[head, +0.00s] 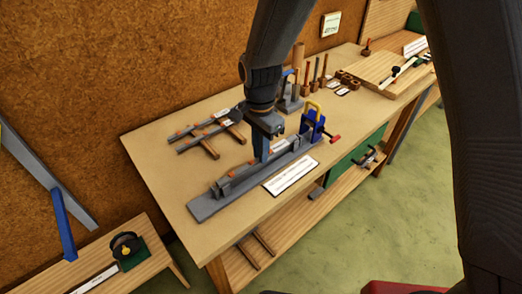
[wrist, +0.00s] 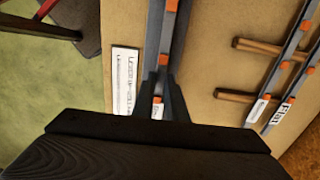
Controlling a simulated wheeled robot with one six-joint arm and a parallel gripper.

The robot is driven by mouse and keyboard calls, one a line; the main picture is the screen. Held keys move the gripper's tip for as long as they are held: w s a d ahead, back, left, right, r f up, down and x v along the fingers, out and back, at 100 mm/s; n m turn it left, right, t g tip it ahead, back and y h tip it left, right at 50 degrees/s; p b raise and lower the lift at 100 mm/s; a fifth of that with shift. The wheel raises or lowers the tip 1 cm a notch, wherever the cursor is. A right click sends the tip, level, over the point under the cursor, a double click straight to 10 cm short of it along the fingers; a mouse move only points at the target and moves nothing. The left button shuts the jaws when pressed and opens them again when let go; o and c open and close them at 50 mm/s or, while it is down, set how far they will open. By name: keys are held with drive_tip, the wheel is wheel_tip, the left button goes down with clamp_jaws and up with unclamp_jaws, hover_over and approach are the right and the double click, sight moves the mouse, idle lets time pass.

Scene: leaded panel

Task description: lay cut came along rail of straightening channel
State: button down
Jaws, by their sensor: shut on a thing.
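My gripper (head: 264,152) is low over the straightening channel (head: 208,207), a long grey bar along the front of the bench. In the wrist view my gripper (wrist: 164,88) is shut on the came (wrist: 166,48), a thin grey strip with orange marks and a small white label partly between the fingers. The came runs roughly parallel to the dark rail of the channel (wrist: 183,30), close beside or on it. I cannot tell whether it touches the rail. My fingers hide part of both.
More grey strips (head: 204,132) with orange marks lie on wooden pegs at the back left; one label reads "Flat" (wrist: 284,115). A blue clamp (head: 312,124) with a yellow handle stands at the channel's far end. A white label card (head: 291,175) lies in front. Upright tools stand behind.

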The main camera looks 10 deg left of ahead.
drive_tip(key=shift+f, duration=0.15)
drive_tip(key=c, duration=1.7)
unclamp_jaws()
wheel_tip(320, 180, up, 8)
drive_tip(key=b, duration=0.2)
drive_tip(key=s+d+f+n, duration=0.1)
drive_tip(key=s+d+n, duration=0.1)
drive_tip(key=d, duration=0.7)
drive_tip(key=s+d+f+n+t+b, duration=0.1)
drive_tip(key=s+d+n, duration=0.2)
drive_tip(key=d, duration=0.7)
drive_tip(key=s+d+f+n+b, duration=0.1)
drive_tip(key=s+d+n, duration=0.2)
drive_tip(key=d, duration=0.6)
drive_tip(key=shift+s+d+f, duration=0.1)
drive_tip(key=shift+s+d, duration=0.2)
drive_tip(key=shift+s, duration=0.3)
